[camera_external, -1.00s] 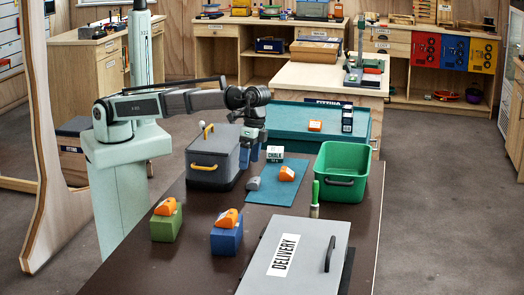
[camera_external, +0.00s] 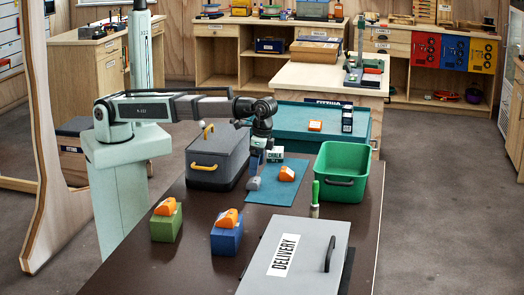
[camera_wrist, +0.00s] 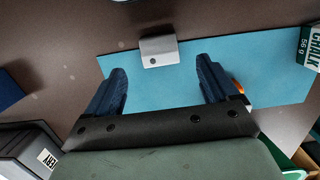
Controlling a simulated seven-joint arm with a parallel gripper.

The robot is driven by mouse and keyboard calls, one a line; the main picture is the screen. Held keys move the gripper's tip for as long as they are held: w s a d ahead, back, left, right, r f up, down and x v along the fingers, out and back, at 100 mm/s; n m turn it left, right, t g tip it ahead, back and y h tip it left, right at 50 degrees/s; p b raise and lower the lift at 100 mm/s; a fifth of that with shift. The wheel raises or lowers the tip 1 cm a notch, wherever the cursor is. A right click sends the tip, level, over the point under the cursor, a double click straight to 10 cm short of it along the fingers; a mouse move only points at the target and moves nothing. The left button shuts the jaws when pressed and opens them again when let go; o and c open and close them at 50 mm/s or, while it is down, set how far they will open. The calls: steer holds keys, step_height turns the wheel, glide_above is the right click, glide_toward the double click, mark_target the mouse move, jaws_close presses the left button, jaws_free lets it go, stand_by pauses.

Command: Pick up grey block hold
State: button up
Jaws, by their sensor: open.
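The grey block hold (camera_external: 254,183) lies at the left edge of the blue mat (camera_external: 262,197) on the dark table. In the wrist view the grey hold (camera_wrist: 158,52) sits at the mat's upper edge, with a small dark hole in its face. My gripper (camera_external: 262,160) is above the mat, close to the hold and higher than it. In the wrist view my gripper (camera_wrist: 161,72) has its two blue fingers wide apart with nothing between them. The hold is just beyond the fingertips, roughly centred between them.
An orange hold (camera_external: 287,173) and a chalk box (camera_external: 275,153) are right of the grey hold. A grey lidded box (camera_external: 215,158) stands close on the left, a green bin (camera_external: 341,172) on the right. Blue (camera_external: 226,240) and green (camera_external: 166,226) blocks carrying orange holds and a DELIVERY box (camera_external: 300,255) are nearer.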

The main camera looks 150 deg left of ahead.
mark_target(254, 179)
steer(key=shift+s+d+f, duration=0.15)
steer(key=shift+d+f, duration=0.05)
steer(key=shift+f, duration=1.25)
steer(key=shift+s+d+f, duration=0.15)
steer(key=shift+f, duration=1.25)
steer(key=shift+c, duration=0.4)
steer(key=c, duration=1.1)
